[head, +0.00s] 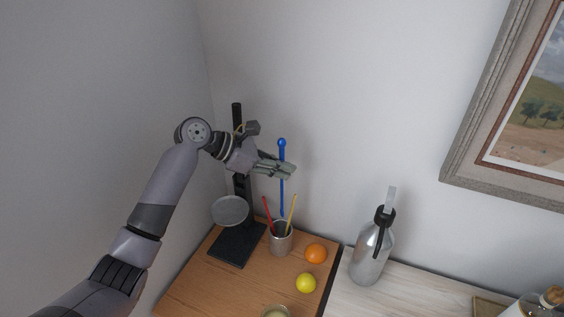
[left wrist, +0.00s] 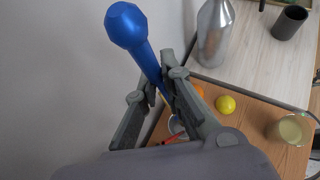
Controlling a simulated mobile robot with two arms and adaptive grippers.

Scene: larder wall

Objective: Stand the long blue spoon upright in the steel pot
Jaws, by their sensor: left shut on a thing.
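The long blue spoon (head: 282,195) hangs upright, its round knob at the top. My left gripper (head: 284,170) is shut on its upper part. The steel pot (head: 281,244) stands on the wooden board below, holding a red stick (head: 268,211) and a yellow stick (head: 292,208). The spoon's lower end shows just over the pot's rim, between the two sticks; I cannot tell if it is inside. In the left wrist view the blue knob (left wrist: 128,28) sticks up past the fingers (left wrist: 155,100), and the pot (left wrist: 176,125) is partly hidden behind them. My right gripper is not in view.
A black stand (head: 238,243) with a round grey pan (head: 230,210) is left of the pot. An orange (head: 316,253), a lemon (head: 306,282) and a glass (head: 275,312) are on the board. A steel bottle (head: 369,255) stands to the right. Walls close the back and left.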

